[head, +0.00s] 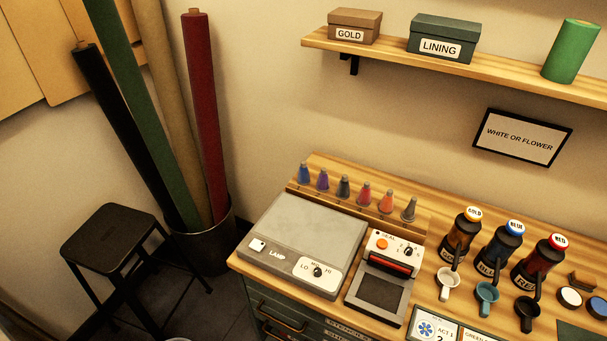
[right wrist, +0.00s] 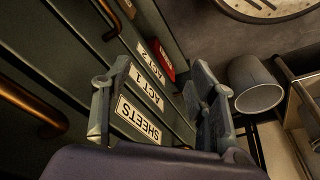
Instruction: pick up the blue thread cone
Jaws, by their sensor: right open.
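The blue thread cone (head: 304,174) stands upright at the left end of a row of several cones on a wooden ledge at the back of the table, in the head view. A purple cone (head: 322,181) stands just right of it, then a dark grey-blue cone (head: 343,187). My right gripper (right wrist: 160,80) shows only in the right wrist view, open and empty, in front of drawer fronts and away from the cones. My left gripper is in neither view.
A lamp box (head: 310,240) and a sealing machine (head: 385,267) sit before the cones. Bottles and cups stand at right. A shelf (head: 470,65) runs above. Drawers with handles and a floor bin (right wrist: 255,88) show in the right wrist view. A stool (head: 108,238) stands left.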

